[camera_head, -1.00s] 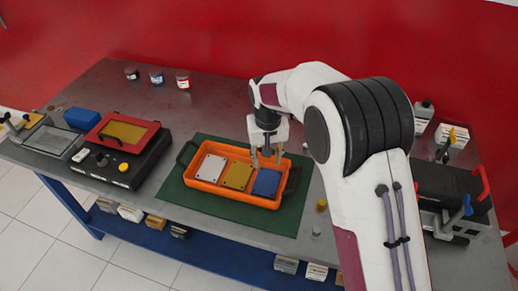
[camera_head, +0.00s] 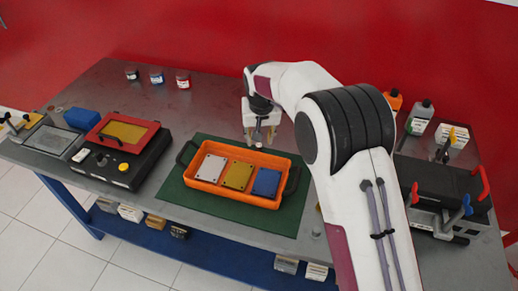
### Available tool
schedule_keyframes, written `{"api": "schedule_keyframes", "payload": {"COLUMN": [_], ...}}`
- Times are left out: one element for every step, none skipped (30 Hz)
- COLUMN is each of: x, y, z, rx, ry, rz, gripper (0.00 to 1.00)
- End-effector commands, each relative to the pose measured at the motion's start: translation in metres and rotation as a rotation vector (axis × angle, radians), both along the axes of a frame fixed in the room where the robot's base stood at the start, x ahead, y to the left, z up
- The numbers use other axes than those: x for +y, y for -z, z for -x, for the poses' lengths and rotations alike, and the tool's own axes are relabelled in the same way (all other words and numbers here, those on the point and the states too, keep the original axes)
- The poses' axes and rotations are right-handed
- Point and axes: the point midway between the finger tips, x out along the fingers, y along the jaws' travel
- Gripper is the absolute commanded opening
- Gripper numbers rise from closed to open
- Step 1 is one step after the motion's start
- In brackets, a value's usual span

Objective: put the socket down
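My gripper (camera_head: 259,142) points down above the back edge of the orange tray (camera_head: 212,183), right of its middle. Something small and pale shows around its fingertips, but it is too small to tell whether this is a socket in its grip. I cannot make out a socket for certain. The tray sits on a green mat (camera_head: 270,213) and holds a white plate (camera_head: 211,166), a gold plate (camera_head: 238,174) and a blue plate (camera_head: 266,182).
A small grey cylinder (camera_head: 316,231) stands near the table's front edge. A black press with a red frame (camera_head: 120,129) and a blue block (camera_head: 81,117) are at left. Small jars (camera_head: 157,77) stand at the back. Bottles (camera_head: 420,117) and a black device (camera_head: 445,185) are at right.

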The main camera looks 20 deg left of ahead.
Motion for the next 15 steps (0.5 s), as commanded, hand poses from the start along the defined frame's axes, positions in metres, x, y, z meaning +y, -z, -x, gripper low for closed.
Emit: {"api": "schedule_keyframes", "payload": {"x": [0.000,0.000,0.001,0.001,0.001,0.002,0.002,0.002,0.002,0.002,0.002,0.002,0.002,0.002,0.002], "y": [0.005,0.007,0.010,0.012,0.013,0.015,0.017,0.018,0.018,0.018,0.018,0.018,0.018,0.018,0.018], "z": [-0.001,-0.002,-0.003,-0.003,-0.004,-0.005,-0.005,-0.005,-0.006,-0.006,-0.006,-0.006,-0.006,-0.006,-0.006], "rx": [0.001,0.001,0.001,0.001,0.001,0.001,0.001,0.001,0.001,0.000,0.000,0.000,0.000,0.000,0.000], "ry": [0.000,0.000,0.000,0.000,0.000,0.000,0.000,0.000,0.000,0.000,0.000,0.000,0.000,0.000,0.000], "rz": [0.002,0.002,0.002,0.002,0.002,0.000,0.000,0.000,0.000,0.000,0.000,0.000,0.000,0.000,0.000], "gripper": [0.35,0.35,0.35,0.35,0.35,0.35,0.35,0.35,0.35,0.35,0.35,0.35,0.35,0.35,0.35]}}
